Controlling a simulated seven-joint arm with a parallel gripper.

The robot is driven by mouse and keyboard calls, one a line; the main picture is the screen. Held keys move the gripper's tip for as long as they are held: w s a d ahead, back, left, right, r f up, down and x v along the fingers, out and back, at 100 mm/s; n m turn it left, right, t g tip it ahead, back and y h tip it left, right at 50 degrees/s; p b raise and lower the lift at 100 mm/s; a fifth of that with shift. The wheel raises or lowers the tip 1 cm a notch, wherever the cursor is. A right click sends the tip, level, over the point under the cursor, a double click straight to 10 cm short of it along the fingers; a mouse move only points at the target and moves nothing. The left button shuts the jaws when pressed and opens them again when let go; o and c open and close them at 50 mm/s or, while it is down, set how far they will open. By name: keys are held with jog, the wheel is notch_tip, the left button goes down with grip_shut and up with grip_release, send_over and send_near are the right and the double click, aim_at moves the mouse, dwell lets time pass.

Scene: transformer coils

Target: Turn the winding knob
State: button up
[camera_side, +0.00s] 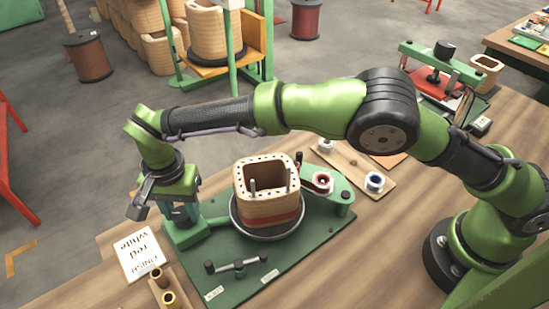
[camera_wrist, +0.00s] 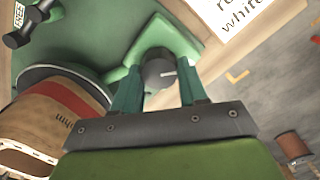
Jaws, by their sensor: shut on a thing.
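The winding knob (camera_wrist: 160,72) is a dark round knob with a white pointer line, on a green block of the winding machine. My gripper (camera_wrist: 158,85) has its two green fingers on either side of the knob and is shut on it. In the side view my gripper (camera_side: 180,212) points down at the left end of the green base plate (camera_side: 300,255), and hides the knob there. A square wound coil (camera_side: 270,207) with a red band stands on the round turntable, right of my gripper; it also shows in the wrist view (camera_wrist: 50,125).
A black-ended lever (camera_side: 238,266) lies near the plate's front edge. A white card (camera_side: 140,253) reading "FINISH red white" lies left of the plate. Small spools (camera_side: 168,298) stand at the front left.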

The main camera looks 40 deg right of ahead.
aim_at(181, 210)
dwell(0.3)
jog(key=o, duration=1.1)
jog(key=shift+c, duration=0.2)
notch_tip(181, 210, up, 17)
